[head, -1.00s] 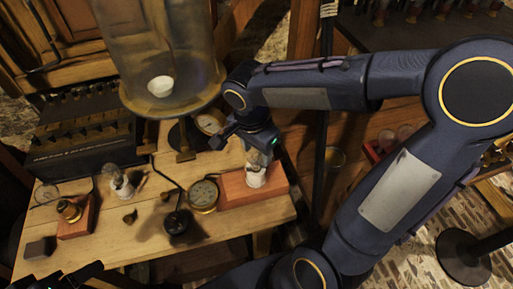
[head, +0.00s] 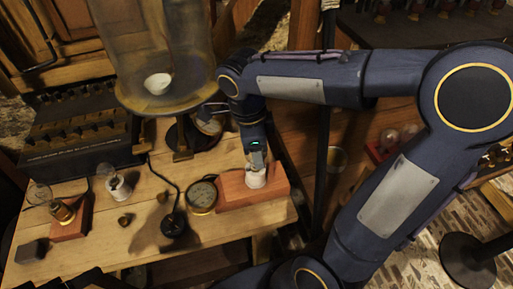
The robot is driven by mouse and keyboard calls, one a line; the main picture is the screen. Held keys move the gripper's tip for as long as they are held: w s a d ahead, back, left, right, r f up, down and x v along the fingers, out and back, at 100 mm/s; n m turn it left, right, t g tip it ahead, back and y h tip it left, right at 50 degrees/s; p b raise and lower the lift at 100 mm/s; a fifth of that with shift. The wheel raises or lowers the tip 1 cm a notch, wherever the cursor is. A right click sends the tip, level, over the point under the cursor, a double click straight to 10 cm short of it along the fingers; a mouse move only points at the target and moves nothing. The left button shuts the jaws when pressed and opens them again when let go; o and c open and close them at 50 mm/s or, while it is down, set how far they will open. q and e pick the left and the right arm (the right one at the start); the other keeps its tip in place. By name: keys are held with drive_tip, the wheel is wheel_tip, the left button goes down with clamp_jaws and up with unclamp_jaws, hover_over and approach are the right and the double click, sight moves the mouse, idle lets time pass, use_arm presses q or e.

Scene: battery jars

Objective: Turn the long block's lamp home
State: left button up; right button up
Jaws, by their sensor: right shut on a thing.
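The long block (head: 277,187) is a reddish wooden bar at the right end of the table. A white lamp socket (head: 256,181) stands on it. My right gripper (head: 256,166) points down over this socket and is shut on the lamp, which is mostly hidden by the fingers.
A short block with a bulb (head: 66,213) and a white socket with a bulb (head: 118,187) stand at left. A round gauge (head: 202,196) lies close left of the long block. A big glass jar (head: 160,60) hangs behind. A dark block (head: 31,251) lies front left.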

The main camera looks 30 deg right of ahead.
drive_tip(key=m, duration=0.4)
drive_tip(key=o, duration=1.1)
drive_tip(key=shift+o, duration=0.2)
